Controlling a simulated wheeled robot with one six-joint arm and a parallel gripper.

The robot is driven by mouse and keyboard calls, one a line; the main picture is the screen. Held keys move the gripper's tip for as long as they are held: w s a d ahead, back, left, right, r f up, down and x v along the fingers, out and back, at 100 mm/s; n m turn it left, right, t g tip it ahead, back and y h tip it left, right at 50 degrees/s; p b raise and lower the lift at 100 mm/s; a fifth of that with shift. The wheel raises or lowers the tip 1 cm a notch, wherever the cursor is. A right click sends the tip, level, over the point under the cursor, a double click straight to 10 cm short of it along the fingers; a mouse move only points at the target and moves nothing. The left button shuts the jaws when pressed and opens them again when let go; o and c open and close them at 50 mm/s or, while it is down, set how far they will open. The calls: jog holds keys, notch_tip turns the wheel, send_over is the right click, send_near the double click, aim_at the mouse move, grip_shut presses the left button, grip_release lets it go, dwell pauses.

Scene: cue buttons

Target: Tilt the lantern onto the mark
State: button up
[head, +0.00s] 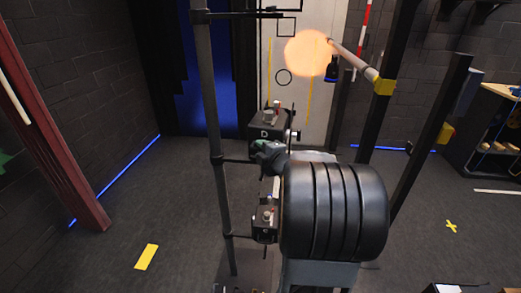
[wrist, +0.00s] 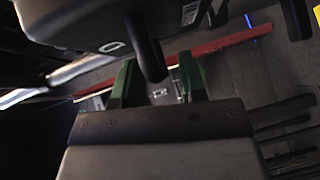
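A round orange glow (head: 309,53) shows in the head view at the upper right of the white panel (head: 315,100). A black box marked D (head: 268,130), apparently a lantern or control unit, stands on the pole and also fills the top of the wrist view (wrist: 75,22). My gripper (wrist: 157,78) is open, its green fingers apart. A dark handle (wrist: 147,48) hangs from the box between them, with gaps showing. Contact cannot be told.
A second small black box (head: 265,222) is lower on the upright pole (head: 213,120). A pale tube with a yellow clamp (head: 384,87) is at upper right. A red post (head: 55,130) stands left. Floor left of the pole is mostly clear.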

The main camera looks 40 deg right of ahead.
jog(key=shift+w+f, duration=0.1)
jog(key=shift+w, duration=0.25)
grip_shut()
dwell(0.4)
